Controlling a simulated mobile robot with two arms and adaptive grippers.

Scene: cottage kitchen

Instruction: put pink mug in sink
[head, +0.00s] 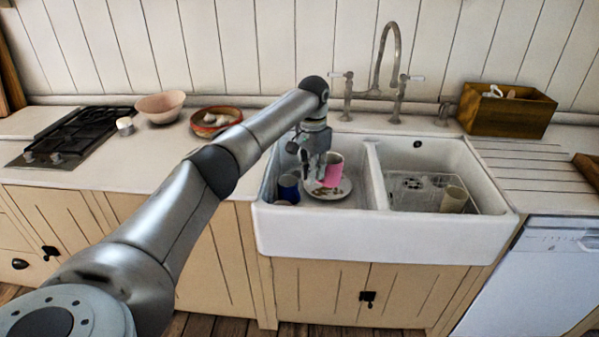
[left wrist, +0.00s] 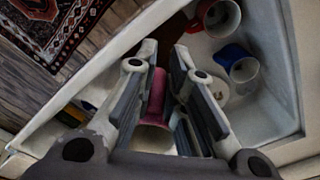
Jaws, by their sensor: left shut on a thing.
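The pink mug (head: 332,175) is in my left gripper (head: 318,172), within the outline of the left basin of the white sink (head: 360,235) in the head view. A plate (head: 343,190) lies in that basin below or behind the mug; I cannot tell whether they touch. In the left wrist view my left gripper (left wrist: 158,100) has its fingers on both sides of the pink mug (left wrist: 157,92), shut on it. The fingers hide part of the mug. My right gripper is not in view.
The left wrist view also shows a red mug (left wrist: 218,17). A beige cup (head: 454,199) is in the right basin. The tap (head: 387,60) rises behind the sink. A wooden box (head: 508,115) stands at the right.

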